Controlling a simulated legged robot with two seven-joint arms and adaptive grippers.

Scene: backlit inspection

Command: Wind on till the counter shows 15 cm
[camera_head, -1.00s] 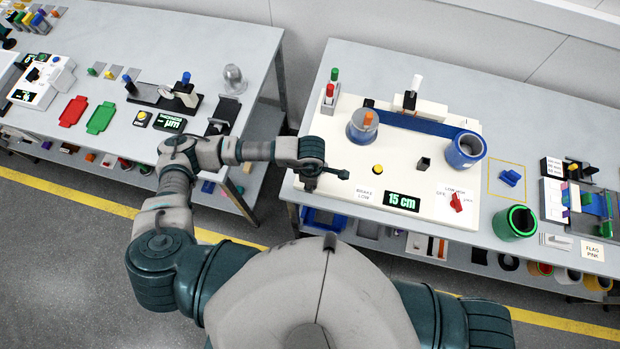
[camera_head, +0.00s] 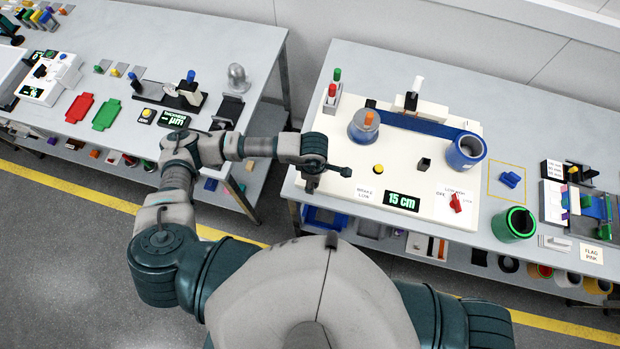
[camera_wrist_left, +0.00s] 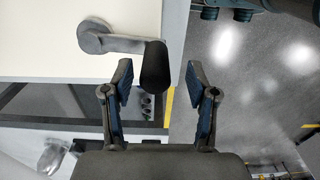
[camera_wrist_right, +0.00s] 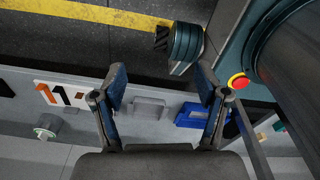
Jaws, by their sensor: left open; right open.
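The white winding board carries a counter (camera_head: 402,201) that reads 15 cm. A blue band (camera_head: 420,124) runs from a clear-topped reel with an orange knob (camera_head: 364,126) to a blue roll (camera_head: 466,150). My left gripper (camera_wrist_left: 158,68) is open at the board's left front edge. In the left wrist view the black handle of a grey crank (camera_wrist_left: 115,42) reaches between its fingertips, with gaps on both sides. In the head view my wrist hides most of this. My right gripper (camera_wrist_right: 162,72) is open and empty, facing the bench's lower shelf; the head view does not show it.
A red switch (camera_head: 455,203) and a yellow button (camera_head: 378,169) are on the board. A green roll (camera_head: 514,224) stands to the right. Another bench with a red plate (camera_head: 80,107) stands left across a gap. The lower shelf holds a blue bin (camera_wrist_right: 190,115).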

